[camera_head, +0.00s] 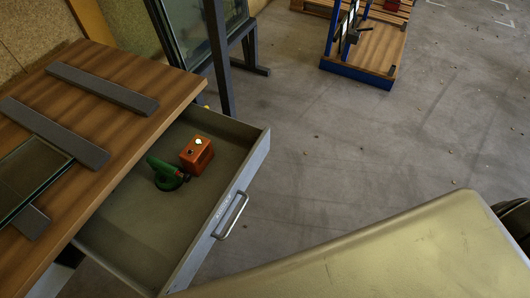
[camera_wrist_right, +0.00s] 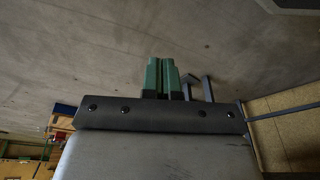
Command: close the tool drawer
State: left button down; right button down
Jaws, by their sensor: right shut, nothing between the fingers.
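The tool drawer (camera_head: 160,215) stands pulled out from under the wooden workbench top (camera_head: 130,85), on its right side. Its grey front panel (camera_head: 258,160) carries a metal bar handle (camera_head: 232,216). Inside the drawer lie a green tool (camera_head: 166,174) and an orange-brown box (camera_head: 196,154). My right gripper (camera_wrist_right: 161,72) shows in the right wrist view with its green fingers together and nothing between them. The grey concrete floor is behind it, and I cannot tell its distance to the drawer. Neither gripper shows in the head view.
Dark bars (camera_head: 103,87) and glass panes (camera_head: 30,178) lie on the workbench. A dark metal frame with glass (camera_head: 190,32) stands behind the drawer. A blue-edged wooden cart (camera_head: 365,50) stands at the back.

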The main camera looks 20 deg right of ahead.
jog(key=w+d+r+m+t+y+b, duration=0.1)
jog(key=w+d+r+m+t, duration=0.15)
jog(key=w+r, duration=0.7)
jog(key=w+d+r+m+t+y+b, duration=0.15)
jog(key=w+r+m, duration=0.35)
jog(key=w, duration=0.8)
jog(key=w+a+r+y+b, duration=0.1)
jog(key=w+a+r+y, duration=0.1)
jog(key=r, duration=0.8)
jog(key=w+a+r+y+b, duration=0.1)
jog(key=w+a+r+y, duration=0.15)
jog(key=r, duration=0.85)
send_near(266, 145)
jog(key=b+x, duration=0.1)
jog(key=x, duration=0.5)
jog(key=shift+s+a+f, duration=0.1)
jog(key=shift+s, duration=0.1)
jog(key=shift+w+a, duration=0.2)
jog(key=shift+a, duration=0.1)
